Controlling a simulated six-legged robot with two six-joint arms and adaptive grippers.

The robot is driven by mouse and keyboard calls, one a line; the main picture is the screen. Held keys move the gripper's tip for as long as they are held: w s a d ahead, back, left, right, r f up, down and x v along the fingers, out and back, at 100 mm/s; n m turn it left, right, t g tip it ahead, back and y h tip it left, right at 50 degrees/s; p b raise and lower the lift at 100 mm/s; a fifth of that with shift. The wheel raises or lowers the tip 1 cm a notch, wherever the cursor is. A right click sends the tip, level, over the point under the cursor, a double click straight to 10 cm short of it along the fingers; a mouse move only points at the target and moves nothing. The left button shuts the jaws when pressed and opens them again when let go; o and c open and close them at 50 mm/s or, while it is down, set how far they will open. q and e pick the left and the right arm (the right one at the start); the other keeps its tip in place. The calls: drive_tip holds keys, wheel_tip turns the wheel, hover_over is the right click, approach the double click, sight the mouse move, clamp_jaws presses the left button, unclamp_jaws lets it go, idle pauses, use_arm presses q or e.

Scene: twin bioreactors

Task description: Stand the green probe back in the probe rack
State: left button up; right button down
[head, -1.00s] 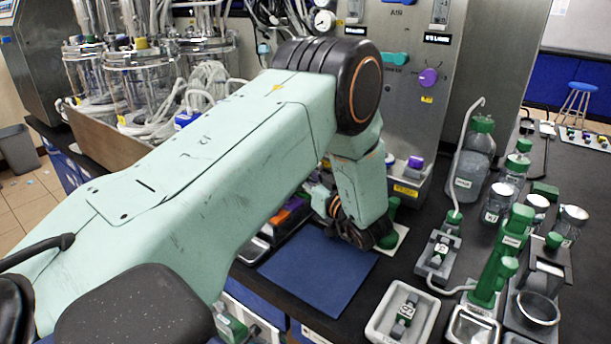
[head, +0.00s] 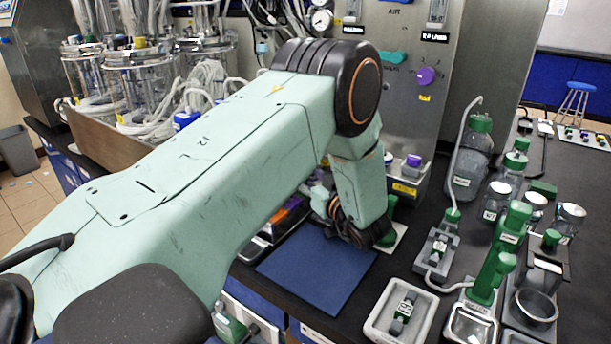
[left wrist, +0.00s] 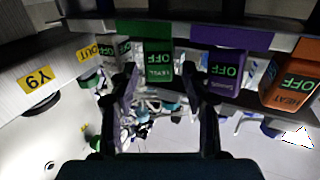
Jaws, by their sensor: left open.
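My left arm reaches across the head view, and its gripper (head: 345,232) hangs low over the back of a blue mat (head: 318,270). In the left wrist view its two dark fingers (left wrist: 166,105) stand apart with no object clearly held between them. Beyond the fingers is a row of coloured blocks: green (left wrist: 158,62), purple (left wrist: 216,68) and orange (left wrist: 290,82), with OFF labels. In the head view a green part (head: 391,208) stands on a white pad beside the gripper, partly hidden by my arm. I cannot tell which piece is the green probe or the rack. My right gripper is not in view.
A pale tray (head: 373,325) holding a small green-and-grey piece lies at the front. Green-capped bottles (head: 467,165), jars and a tall green stand (head: 498,255) crowd the right side. A steel panel (head: 410,110) rises behind. The blue mat's visible surface is bare.

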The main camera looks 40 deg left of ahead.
use_arm(q)
drive_tip(key=shift+a+r+p, duration=0.1)
drive_tip(key=shift+r+p, duration=0.25)
drive_tip(key=shift+r, duration=0.1)
drive_tip(key=v, duration=1.2)
